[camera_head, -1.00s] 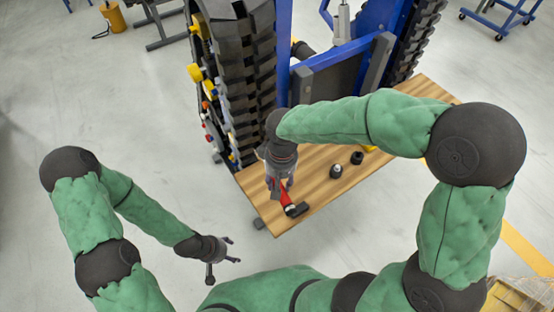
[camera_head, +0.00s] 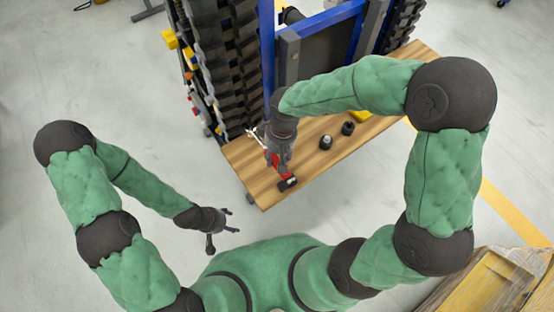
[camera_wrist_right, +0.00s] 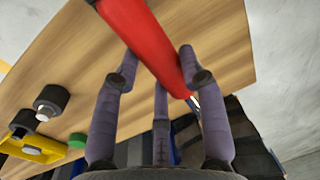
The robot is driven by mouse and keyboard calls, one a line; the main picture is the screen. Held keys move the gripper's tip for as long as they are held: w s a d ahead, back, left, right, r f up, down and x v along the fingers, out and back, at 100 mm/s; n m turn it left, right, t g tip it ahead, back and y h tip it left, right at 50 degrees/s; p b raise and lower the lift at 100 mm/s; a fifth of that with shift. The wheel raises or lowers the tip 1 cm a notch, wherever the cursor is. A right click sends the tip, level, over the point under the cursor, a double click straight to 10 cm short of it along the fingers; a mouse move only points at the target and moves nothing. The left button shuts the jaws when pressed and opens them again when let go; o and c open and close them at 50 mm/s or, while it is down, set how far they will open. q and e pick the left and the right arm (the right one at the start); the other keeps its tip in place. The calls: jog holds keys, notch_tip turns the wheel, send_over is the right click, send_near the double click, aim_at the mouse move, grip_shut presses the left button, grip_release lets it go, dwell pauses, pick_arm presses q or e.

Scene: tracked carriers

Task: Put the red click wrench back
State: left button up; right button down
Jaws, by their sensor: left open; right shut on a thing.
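The red click wrench (camera_head: 284,176) is at the near left part of the wooden tabletop, with its dark head end towards the front edge. My right gripper (camera_head: 279,163) is around it from above. In the right wrist view the wrench's red body (camera_wrist_right: 148,42) runs between the fingers (camera_wrist_right: 160,85), which are shut on it. Whether the wrench still touches the table is hard to tell. My left gripper (camera_head: 223,219) is open and empty over the floor, left of the table.
Two dark cylindrical parts (camera_head: 326,142) and a yellow part (camera_head: 361,115) stand further right on the wooden tabletop (camera_head: 250,180). Tall black tracks on a blue frame (camera_head: 267,50) rise behind it. Floor on the left is clear.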

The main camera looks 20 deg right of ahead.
notch_tip(320, 180, down, 2)
jog(key=shift+w+f+b, duration=0.1)
jog(key=shift+f+b, duration=0.05)
jog(key=shift+b, duration=0.15)
jog(key=c, duration=0.7)
grip_release()
jog(key=r+p, duration=0.1)
jog(key=r, duration=0.3)
jog(key=d+r+p, duration=0.1)
jog(key=r, duration=0.3)
jog(key=r+p, duration=0.2)
jog(key=r, duration=0.2)
jog(key=shift+w+d, duration=0.15)
